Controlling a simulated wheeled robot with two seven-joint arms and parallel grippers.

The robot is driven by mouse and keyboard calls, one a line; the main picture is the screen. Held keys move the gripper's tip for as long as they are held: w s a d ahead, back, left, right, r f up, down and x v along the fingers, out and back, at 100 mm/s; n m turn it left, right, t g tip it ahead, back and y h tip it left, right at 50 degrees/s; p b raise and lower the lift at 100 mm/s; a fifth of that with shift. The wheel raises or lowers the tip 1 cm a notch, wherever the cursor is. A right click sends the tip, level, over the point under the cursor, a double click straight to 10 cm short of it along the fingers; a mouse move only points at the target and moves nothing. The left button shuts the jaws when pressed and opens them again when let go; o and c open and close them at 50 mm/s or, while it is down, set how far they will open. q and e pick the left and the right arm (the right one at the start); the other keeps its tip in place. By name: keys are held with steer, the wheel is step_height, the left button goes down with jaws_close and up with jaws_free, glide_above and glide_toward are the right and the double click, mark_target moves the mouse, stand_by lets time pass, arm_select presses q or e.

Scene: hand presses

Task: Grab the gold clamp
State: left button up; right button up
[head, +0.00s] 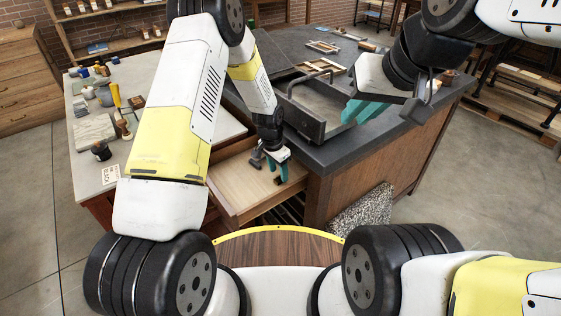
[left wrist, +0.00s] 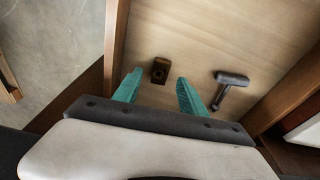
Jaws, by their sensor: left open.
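The gold clamp (left wrist: 160,70), a small brownish-gold block with a dark hole, lies on the drawer floor in the left wrist view. My left gripper (left wrist: 158,92) is open, its teal fingers pointing into the drawer, one on either side of the clamp's line. The clamp appears just beyond the fingertips, with no contact visible. In the head view my left gripper (head: 277,170) reaches down into the open drawer (head: 232,190). My right gripper (head: 362,110) is over the dark worktop; its teal fingers overlap, so their gap is unclear.
A dark grey T-shaped tool (left wrist: 232,85) lies in the drawer right of the clamp. Wooden drawer walls (left wrist: 116,35) close in around the fingers. A dark metal tray (head: 318,108) stands on the worktop above the drawer. Pale counter with bottles and tools (head: 95,135) is at left.

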mark_target(280, 180)
arm_select(q)
steer(key=shift+w+d+f, duration=0.1)
steer(key=shift+f, duration=1.3)
jaws_close()
